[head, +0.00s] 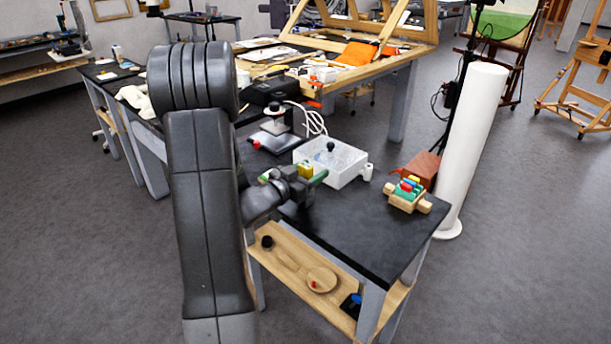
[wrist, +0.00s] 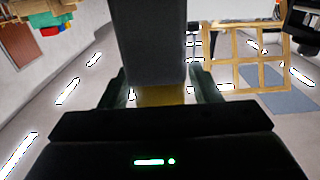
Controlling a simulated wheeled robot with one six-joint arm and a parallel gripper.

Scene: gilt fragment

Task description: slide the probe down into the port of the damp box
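The damp box (head: 345,160) is a pale box on the dark bench, with a round black knob on top. A short white tube (head: 367,172) stands at its right corner, which looks like the port; its opening is too small to make out. My gripper (head: 309,174) is at the front left of the box, its green fingers closed on a yellow piece (head: 305,169), which looks like part of the probe. In the wrist view the yellow piece (wrist: 162,96) sits between the fingers, with a large dark grey block (wrist: 148,45) beyond it. The probe's tip cannot be made out.
A wooden rack with coloured blocks (head: 408,194) and a reddish-brown box (head: 421,170) stand right of the damp box. A stand with a dark base (head: 275,140) is behind left. The bench's front right top (head: 370,230) is clear. A white column (head: 470,145) rises beyond the bench.

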